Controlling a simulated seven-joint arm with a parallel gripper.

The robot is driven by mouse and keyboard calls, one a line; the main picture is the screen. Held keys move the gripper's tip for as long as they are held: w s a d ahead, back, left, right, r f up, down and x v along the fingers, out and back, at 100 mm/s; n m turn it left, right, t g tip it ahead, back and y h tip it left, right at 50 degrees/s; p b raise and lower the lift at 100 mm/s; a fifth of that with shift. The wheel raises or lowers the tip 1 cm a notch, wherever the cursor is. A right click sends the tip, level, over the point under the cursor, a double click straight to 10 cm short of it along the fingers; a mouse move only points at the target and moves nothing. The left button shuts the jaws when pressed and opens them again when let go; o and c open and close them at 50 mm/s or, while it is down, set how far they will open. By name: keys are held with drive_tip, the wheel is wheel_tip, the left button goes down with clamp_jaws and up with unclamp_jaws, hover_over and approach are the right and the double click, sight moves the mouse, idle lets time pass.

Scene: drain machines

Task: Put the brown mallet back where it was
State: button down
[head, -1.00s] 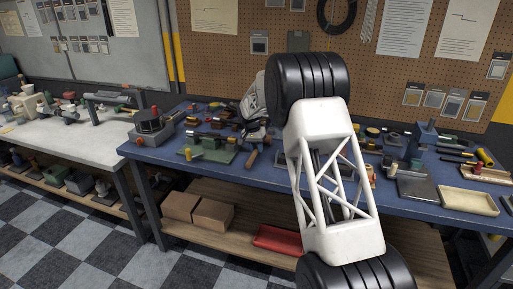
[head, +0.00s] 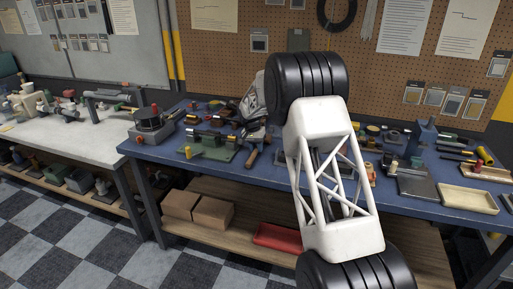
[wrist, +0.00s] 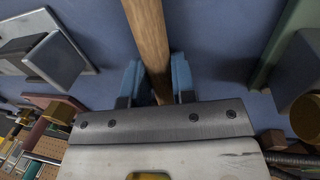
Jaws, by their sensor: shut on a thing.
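The brown mallet shows as a round wooden handle (wrist: 147,30) in the wrist view. My gripper (wrist: 156,82) is shut on this handle, with a blue fingertip on each side of it. The mallet's head is out of the wrist view. In the head view a short piece of the brown handle (head: 252,157) sticks out below my gripper (head: 254,138), towards the front edge of the blue bench. The blue bench top (head: 270,174) lies below. I cannot tell whether the mallet touches it.
A grey plate (head: 416,188) and a cream tray (head: 467,199) lie to the right. The pegboard (head: 385,60) rises behind. My arm hides the bench's middle.

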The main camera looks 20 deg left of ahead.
drive_tip(key=c, duration=0.9)
unclamp_jaws()
drive_tip(key=shift+f, duration=0.15)
drive_tip(key=shift+o, duration=0.2)
drive_tip(key=shift+r, duration=0.2)
drive_tip(key=shift+a+r, duration=0.2)
drive_tip(key=shift+r, duration=0.75)
drive_tip(key=shift+a+r, duration=0.15)
drive_tip(key=shift+r, duration=0.75)
drive_tip(key=shift+a+r, duration=0.2)
drive_tip(key=shift+r, duration=0.75)
